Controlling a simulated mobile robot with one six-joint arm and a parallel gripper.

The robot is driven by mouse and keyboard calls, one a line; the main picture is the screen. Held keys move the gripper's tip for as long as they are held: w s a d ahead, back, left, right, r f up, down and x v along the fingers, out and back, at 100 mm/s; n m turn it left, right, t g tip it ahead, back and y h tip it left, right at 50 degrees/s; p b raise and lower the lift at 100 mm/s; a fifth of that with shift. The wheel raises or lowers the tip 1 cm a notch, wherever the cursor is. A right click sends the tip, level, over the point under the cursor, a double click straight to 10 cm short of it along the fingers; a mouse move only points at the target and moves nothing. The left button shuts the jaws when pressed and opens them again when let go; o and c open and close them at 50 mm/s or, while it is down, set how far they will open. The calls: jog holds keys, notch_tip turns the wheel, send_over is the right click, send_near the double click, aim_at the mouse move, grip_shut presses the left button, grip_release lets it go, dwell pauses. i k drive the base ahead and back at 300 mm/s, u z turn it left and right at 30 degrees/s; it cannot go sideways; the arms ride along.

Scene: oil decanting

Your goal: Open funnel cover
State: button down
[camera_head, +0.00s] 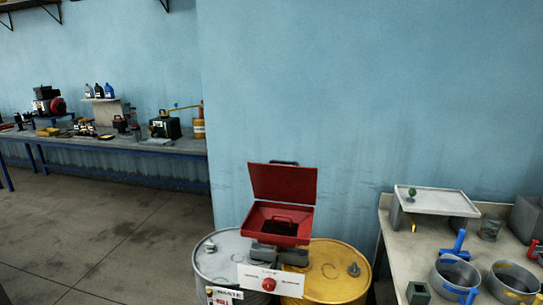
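The red funnel (262,228) sits above two drums, centre of the view. Its red square cover (284,184) stands raised at the back, tilted up, so the funnel's dark inside shows. A small dark handle (284,163) shows at the cover's top edge.
A silver drum (207,262) and a yellow drum (335,285) stand below the funnel, with a white sign (250,274) in front. A table (396,255) at right holds pots and a raised tray (435,200). A cluttered workbench (110,143) stands at back left. The left floor is clear.

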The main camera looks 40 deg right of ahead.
aim_at(296, 184)
jog(key=u, duration=0.05)
jog(key=i, duration=1)
jog(key=u, duration=0.35)
